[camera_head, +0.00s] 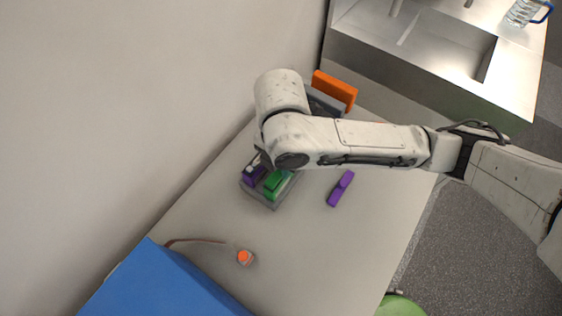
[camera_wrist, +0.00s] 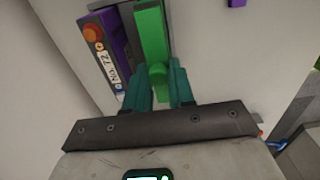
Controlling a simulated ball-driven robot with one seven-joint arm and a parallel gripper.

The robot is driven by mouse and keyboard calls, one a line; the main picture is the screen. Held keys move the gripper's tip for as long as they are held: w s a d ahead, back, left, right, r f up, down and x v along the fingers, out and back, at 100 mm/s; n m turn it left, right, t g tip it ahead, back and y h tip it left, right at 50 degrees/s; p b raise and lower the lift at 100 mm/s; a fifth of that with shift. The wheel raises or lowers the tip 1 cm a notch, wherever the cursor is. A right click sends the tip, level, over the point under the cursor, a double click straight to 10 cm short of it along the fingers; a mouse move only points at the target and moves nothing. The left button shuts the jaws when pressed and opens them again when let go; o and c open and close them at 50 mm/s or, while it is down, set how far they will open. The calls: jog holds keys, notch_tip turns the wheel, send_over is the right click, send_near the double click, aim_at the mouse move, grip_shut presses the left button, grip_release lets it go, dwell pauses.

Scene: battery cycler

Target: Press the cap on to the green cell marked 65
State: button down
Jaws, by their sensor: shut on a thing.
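In the wrist view my gripper (camera_wrist: 167,82) has its two teal fingers close around a green knob-like part (camera_wrist: 157,71), the near end of a long green piece (camera_wrist: 150,32). I take this piece for the green cap; whether it is seated on the green cell cannot be told, and no 65 is readable. In the head view a green block (camera_head: 278,183) sits in a grey tray (camera_head: 262,199) below my arm's elbow. A purple cell (camera_head: 253,176) stands beside it; in the wrist view the purple cell (camera_wrist: 118,38) reads No. 72. My arm hides the gripper in the head view.
A loose purple piece (camera_head: 341,188) lies right of the tray. An orange block (camera_head: 334,88) stands behind my arm. The wall rises close at left.

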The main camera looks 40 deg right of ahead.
jog(key=shift+c, duration=2)
grip_release()
jog(key=shift+r, duration=0.15)
jog(key=shift+r+p, duration=2.85)
jog(key=shift+r, duration=0.5)
jog(key=shift+c, duration=0.4)
grip_shut()
